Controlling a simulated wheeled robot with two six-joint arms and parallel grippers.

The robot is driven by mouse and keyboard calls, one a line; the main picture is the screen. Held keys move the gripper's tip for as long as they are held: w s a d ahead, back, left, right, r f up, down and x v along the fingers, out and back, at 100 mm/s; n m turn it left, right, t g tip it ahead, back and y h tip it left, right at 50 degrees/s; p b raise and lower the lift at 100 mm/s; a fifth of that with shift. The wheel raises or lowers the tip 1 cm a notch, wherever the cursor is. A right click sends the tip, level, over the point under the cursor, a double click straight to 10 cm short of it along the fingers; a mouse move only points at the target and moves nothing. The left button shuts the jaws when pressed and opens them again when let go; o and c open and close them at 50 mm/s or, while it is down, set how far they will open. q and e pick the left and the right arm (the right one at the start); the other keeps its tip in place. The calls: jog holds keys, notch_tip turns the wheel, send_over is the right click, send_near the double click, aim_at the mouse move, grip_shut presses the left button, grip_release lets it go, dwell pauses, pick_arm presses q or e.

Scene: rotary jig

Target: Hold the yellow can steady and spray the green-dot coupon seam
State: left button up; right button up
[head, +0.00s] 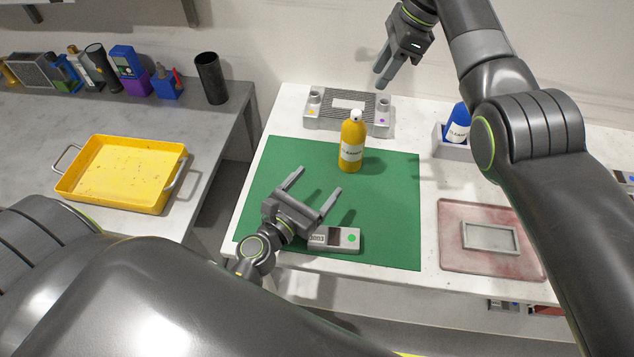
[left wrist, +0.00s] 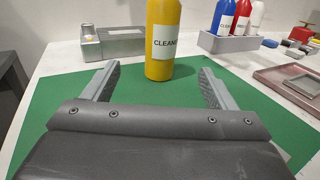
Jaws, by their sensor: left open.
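The yellow can (head: 353,142), with a white nozzle and a label, stands upright on the green mat (head: 392,215). The left wrist view shows the can (left wrist: 162,38) beyond and between my left fingers, apart from them. My left gripper (head: 318,181) is open and empty above the mat, in front of the can. The coupon (head: 342,239) with a green dot lies on the mat just below my left gripper; part of its left end is close to the gripper in the picture. My right gripper (head: 382,80) hangs above the back of the table, with its fingers close together and nothing visible between them.
A grey fixture (head: 348,124) with colored dots stands behind the can. A bin with a blue bottle (head: 459,125) is at right. A reddish tray (head: 457,262) lies at front right. A yellow tray (head: 112,197) sits on the left bench. The mat's right part is clear.

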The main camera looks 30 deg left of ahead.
aim_at(356, 139)
pick_arm(q)
jog(key=shift+w+d, duration=0.25)
jog(key=shift+w, duration=0.15)
jog(key=w, duration=0.5)
jog(key=w+d, duration=0.1)
jog(key=w, duration=0.5)
jog(key=w+d, duration=0.1)
jog(key=w, duration=0.4)
jog(key=shift+w+d, duration=0.15)
jog(key=shift+d, duration=0.05)
jog(key=shift+c, duration=0.2)
jog(key=c, duration=1.2)
jog(key=shift+c, duration=0.2)
pick_arm(e)
grip_shut()
jog(key=shift+a+f, duration=0.1)
